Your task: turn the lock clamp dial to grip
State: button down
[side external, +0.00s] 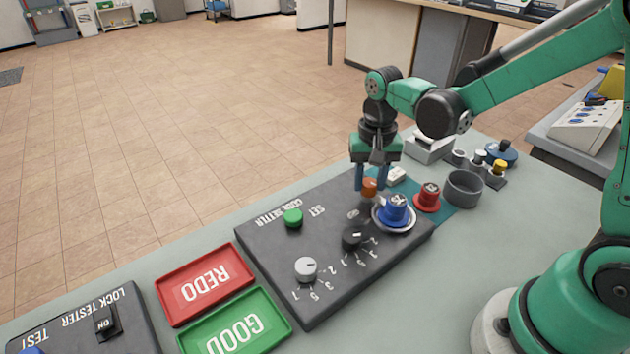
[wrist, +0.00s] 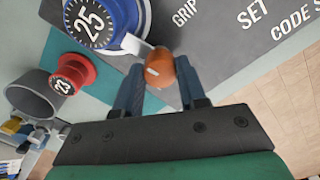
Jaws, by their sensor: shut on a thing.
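My gripper (side external: 371,183) points down over the far right part of the dark code setter panel (side external: 290,262). Its two blue fingers are shut on an orange knob (wrist: 159,68), which also shows in the side view (side external: 370,188). A pale metal piece runs from beside the knob toward the blue lock (wrist: 97,20) marked 25. This blue lock (side external: 396,209) sits in a round metal holder on the panel, just right of the gripper. The printed word GRIP (wrist: 185,12) is beyond the knob in the wrist view. The knob's exact setting cannot be told.
A red lock (side external: 428,196) and a grey cup (side external: 463,187) stand right of the panel. A green button (side external: 293,217) and a grey dial (side external: 306,269) are on the panel. Red REDO (side external: 204,283) and green GOOD (side external: 237,325) trays lie to its left.

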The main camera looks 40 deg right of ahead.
aim_at(370, 183)
jog(key=shift+m, duration=0.8)
jog(key=shift+c, duration=2.4)
grip_release()
jog(key=shift+r, duration=2.85)
